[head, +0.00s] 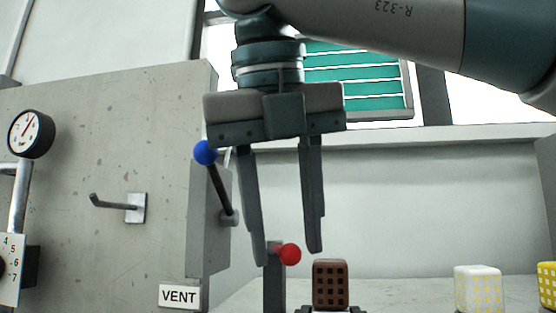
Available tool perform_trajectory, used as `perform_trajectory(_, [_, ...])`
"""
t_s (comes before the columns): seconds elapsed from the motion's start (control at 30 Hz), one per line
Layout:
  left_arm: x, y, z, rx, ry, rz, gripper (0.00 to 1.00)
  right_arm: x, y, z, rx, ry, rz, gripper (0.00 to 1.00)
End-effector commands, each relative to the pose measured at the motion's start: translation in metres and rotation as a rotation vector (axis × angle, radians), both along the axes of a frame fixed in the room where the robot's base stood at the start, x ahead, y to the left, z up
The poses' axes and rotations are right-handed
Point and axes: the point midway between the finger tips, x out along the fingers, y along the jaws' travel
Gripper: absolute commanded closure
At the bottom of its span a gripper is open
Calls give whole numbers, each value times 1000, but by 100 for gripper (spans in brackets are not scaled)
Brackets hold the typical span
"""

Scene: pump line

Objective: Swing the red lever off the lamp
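The red lever shows as a round red knob (291,254) beside the top of a dark grey upright post (274,285), low in the middle of the head view. Its arm cannot be made out. My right gripper (286,248) points down with its two fingers apart. The knob appears between the fingertips; depth and contact cannot be judged. The left finger overlaps the post's top in the picture. A brown block with a dark grid (330,284) stands just right of the post; I cannot tell if it is the lamp. My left gripper is out of view.
A blue-knobbed lever (206,152) sits on the grey panel (100,215) at left, close to my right gripper. A white-and-yellow block (478,288) stands at right.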

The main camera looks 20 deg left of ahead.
Motion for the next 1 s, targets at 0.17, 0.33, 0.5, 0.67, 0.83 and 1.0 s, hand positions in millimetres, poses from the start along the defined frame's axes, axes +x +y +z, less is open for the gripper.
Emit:
perform_trajectory(0.17, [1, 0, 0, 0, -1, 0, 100, -1, 0, 1, 0, 0, 0, 63])
perform_trajectory(0.33, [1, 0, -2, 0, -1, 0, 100, -5, 1, 10, 1, -2, 0, 63])
perform_trajectory(0.5, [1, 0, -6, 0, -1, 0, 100, -14, 0, 28, 3, -2, 0, 63])
perform_trajectory(0.67, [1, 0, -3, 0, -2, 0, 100, -26, 0, 55, 3, -3, -2, 63])
perform_trajectory(0.83, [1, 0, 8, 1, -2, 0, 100, -40, -1, 87, 2, -7, -4, 63])
perform_trajectory(1.0, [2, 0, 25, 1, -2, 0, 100, -54, -2, 121, 2, -4, -4, 63])
